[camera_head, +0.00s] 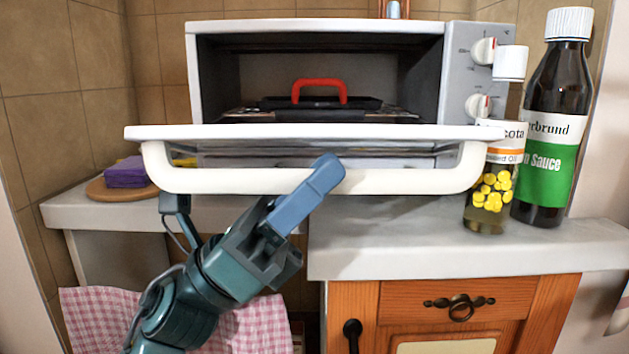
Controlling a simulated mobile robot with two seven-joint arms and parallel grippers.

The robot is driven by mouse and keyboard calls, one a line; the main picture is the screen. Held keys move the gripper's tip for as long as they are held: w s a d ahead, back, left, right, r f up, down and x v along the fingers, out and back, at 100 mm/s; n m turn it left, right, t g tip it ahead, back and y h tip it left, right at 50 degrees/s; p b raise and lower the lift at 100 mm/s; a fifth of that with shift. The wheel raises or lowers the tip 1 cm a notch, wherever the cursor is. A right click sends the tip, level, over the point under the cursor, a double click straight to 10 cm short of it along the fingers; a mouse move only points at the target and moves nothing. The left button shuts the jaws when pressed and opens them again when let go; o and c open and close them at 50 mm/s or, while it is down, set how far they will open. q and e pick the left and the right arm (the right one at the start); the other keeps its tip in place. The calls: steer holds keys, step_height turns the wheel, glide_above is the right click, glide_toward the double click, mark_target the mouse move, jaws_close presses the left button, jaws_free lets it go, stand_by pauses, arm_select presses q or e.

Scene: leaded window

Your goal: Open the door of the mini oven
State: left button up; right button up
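The mini oven (444,70) stands on the counter against the tiled wall. Its door (270,132) is swung down and out toward me, close to level, and the oven's inside is in plain view. The white handle bar (420,180) runs along the door's front edge. My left gripper (322,178) is at the middle of the handle, its blue finger part overlapping the bar in front. I cannot tell whether it touches the handle or whether its fingers are apart. My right gripper is not in view.
A dark tray with a red handle (320,84) sits inside the oven. A dark sauce bottle (545,110) and an oil bottle (490,190) stand close to the oven's right side. Purple sponges (127,173) lie on a round board at left. The front right counter (400,235) is clear.

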arm_select(q)
steer(key=shift+o, duration=0.2)
steer(key=b+v, duration=0.1)
steer(key=v, duration=1.2)
steer(key=shift+b, duration=0.35)
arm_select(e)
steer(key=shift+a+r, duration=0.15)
